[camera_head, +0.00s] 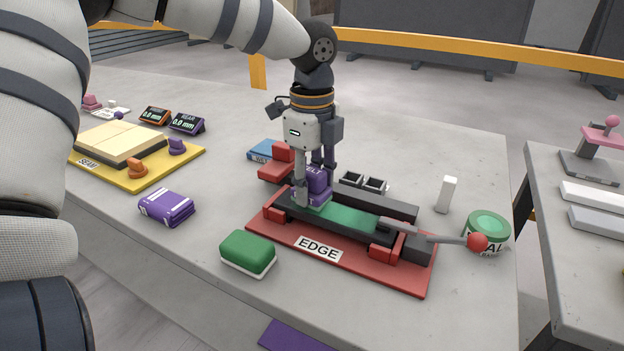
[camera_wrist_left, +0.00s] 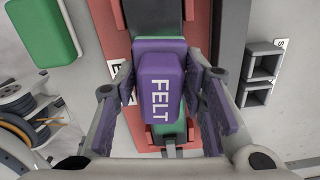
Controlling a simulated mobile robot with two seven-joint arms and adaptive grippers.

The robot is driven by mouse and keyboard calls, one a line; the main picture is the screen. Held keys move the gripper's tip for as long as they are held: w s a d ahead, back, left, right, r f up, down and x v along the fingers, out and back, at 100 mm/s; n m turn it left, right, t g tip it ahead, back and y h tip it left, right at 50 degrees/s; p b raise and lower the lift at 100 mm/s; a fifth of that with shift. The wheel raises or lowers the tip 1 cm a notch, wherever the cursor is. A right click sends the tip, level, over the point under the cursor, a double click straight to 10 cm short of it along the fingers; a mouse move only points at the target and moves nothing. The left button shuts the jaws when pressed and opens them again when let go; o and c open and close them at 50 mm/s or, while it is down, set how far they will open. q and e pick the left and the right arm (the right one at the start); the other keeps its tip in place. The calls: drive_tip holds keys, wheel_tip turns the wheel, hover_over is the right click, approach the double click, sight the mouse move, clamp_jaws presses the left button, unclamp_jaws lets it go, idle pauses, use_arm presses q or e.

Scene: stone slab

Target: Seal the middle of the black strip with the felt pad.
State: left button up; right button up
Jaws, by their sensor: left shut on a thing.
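The purple felt pad (camera_head: 317,184), lettered FELT, is between the fingers of my left gripper (camera_head: 315,190), which is shut on it. It also shows in the left wrist view (camera_wrist_left: 160,85). The black strip (camera_head: 290,205) lies clamped on a red board (camera_head: 345,258) labelled EDGE. A green area (camera_head: 350,219) covers the strip's top from the pad towards its right end. The pad is on or just above the strip, left of most of the green; I cannot tell whether it touches. My right gripper is not in view.
A lever with a red ball (camera_head: 477,242) reaches right, in front of a green-topped tin (camera_head: 489,228). A green-and-white block (camera_head: 248,252) and folded purple cloth (camera_head: 166,207) lie left. A white block (camera_head: 446,194) stands behind. The table is clear between cloth and red board.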

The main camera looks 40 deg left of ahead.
sight(312, 170)
use_arm(q)
drive_tip(key=shift+f, duration=0.5)
drive_tip(key=shift+d, duration=0.15)
drive_tip(key=shift+w+d+r, duration=0.1)
drive_tip(key=shift+w+d, duration=0.05)
drive_tip(key=shift+d, duration=0.55)
drive_tip(key=shift+w+d, duration=0.1)
drive_tip(key=shift+d, duration=0.6)
drive_tip(key=shift+w+d+f, duration=0.1)
drive_tip(key=shift+w+d, duration=0.05)
drive_tip(key=shift+d, duration=0.8)
drive_tip(key=shift+w+d+f, duration=0.1)
drive_tip(key=shift+w+d, duration=0.1)
drive_tip(key=shift+d, duration=0.75)
drive_tip(key=shift+w+d, duration=0.15)
drive_tip(key=shift+d, duration=0.8)
drive_tip(key=shift+s+a+r, duration=0.1)
drive_tip(key=shift+s+a, duration=0.15)
drive_tip(key=shift+a, duration=1.1)
drive_tip(key=shift+s+a+r, duration=0.1)
drive_tip(key=shift+s+a, duration=0.1)
drive_tip(key=shift+a, duration=1.15)
drive_tip(key=shift+s+a+f, duration=0.1)
drive_tip(key=shift+s+a, duration=0.1)
drive_tip(key=shift+a, duration=0.7)
drive_tip(key=shift+s+a+f, duration=0.1)
drive_tip(key=shift+s+a, duration=0.05)
drive_tip(key=shift+a, duration=0.7)
drive_tip(key=shift+d+r, duration=0.1)
drive_tip(key=shift+r, duration=2.95)
